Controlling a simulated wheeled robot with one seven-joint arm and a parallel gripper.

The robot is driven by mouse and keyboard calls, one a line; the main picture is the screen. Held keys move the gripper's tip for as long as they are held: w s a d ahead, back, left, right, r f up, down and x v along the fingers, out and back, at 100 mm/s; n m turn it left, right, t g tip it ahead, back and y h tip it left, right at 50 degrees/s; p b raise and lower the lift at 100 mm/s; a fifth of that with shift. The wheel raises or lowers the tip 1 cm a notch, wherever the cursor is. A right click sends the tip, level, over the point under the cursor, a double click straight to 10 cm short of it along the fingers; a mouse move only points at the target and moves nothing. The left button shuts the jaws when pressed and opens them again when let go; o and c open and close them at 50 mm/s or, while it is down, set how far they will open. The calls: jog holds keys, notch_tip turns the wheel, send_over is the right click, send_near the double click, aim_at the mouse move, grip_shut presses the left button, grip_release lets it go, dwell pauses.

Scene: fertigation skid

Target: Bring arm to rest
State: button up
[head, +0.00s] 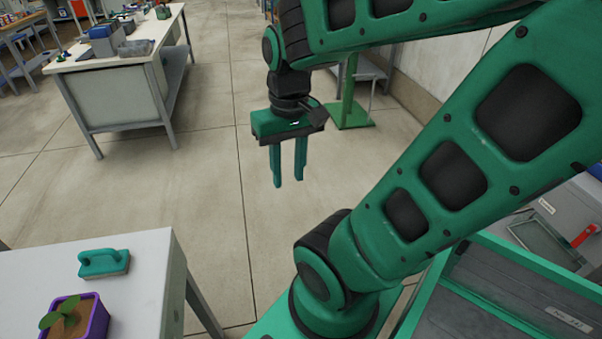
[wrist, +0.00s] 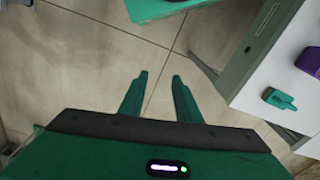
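My gripper (head: 289,178) hangs from my green arm, pointing down over the bare floor. Its two teal fingers are apart and nothing is between them. In the wrist view the fingers of my gripper (wrist: 160,85) also stand apart, with only floor tiles beyond them. My gripper touches nothing in either view.
A white table (head: 140,265) at the lower left holds a teal-handled float (head: 104,262) and a purple pot (head: 78,318) with a seedling. A workbench (head: 120,90) stands at the back left. A green stand (head: 350,105) is behind my gripper. The floor between is clear.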

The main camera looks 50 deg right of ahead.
jog(key=s, duration=0.1)
jog(key=s+d+m, duration=0.1)
jog(key=s, duration=0.1)
jog(key=shift+s+d+f+m+g, duration=0.15)
jog(key=shift+s+d+m+g, duration=0.15)
jog(key=shift+d, duration=0.1)
jog(key=shift+w, duration=0.1)
jog(key=shift+w+a+f, duration=0.1)
jog(key=shift+w+f, duration=0.15)
jog(key=shift+w, duration=0.45)
